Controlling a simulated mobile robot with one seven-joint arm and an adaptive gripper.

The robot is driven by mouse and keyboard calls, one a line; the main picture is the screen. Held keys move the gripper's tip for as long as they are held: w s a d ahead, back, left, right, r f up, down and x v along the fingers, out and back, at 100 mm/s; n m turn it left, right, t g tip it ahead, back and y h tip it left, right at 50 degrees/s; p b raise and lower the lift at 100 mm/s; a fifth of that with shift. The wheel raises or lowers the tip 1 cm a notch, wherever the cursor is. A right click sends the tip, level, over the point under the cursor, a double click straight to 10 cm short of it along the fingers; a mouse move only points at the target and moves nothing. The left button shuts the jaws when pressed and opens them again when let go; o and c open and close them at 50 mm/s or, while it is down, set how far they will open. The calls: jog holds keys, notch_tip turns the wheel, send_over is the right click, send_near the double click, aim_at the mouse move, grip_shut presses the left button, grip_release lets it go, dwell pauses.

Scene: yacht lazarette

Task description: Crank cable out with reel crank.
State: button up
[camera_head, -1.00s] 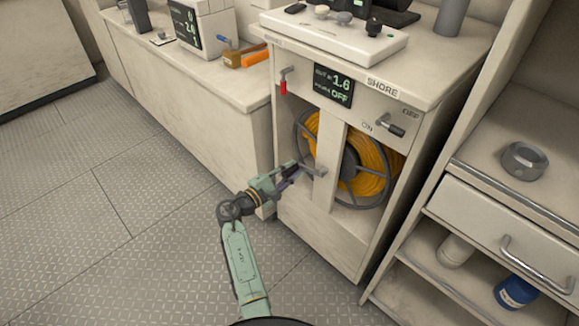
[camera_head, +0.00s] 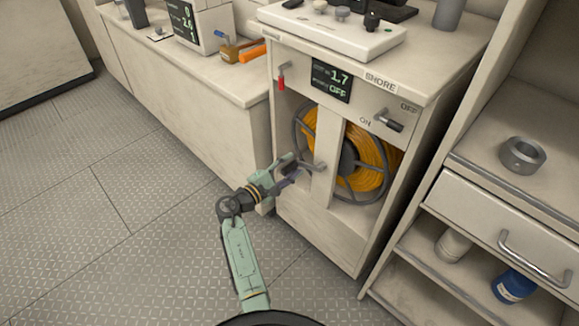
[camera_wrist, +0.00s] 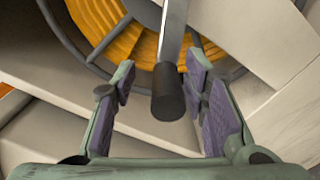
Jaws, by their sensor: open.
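The cable reel, wound with orange cable (camera_head: 366,167), sits inside the cream cabinet behind a vertical post. Its orange windings also show at the top of the wrist view (camera_wrist: 130,42). The reel crank is a grey arm with a dark handle (camera_wrist: 168,92), and it shows in front of the reel in the head view (camera_head: 312,166). My gripper (camera_head: 292,167) is at the crank on the cabinet's front. In the wrist view my gripper (camera_wrist: 165,90) is open, with the crank handle between its two purple-padded fingers and gaps visible on both sides.
The cabinet display (camera_head: 331,79) reads 1.7 and OFF. A lever (camera_head: 388,121) sits by the ON and OFF labels, and a red-tipped lever (camera_head: 282,77) is at the left. Shelves with a blue can (camera_head: 513,287) stand at right. The floor at left is clear.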

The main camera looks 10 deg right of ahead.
jog(key=v, duration=1.2)
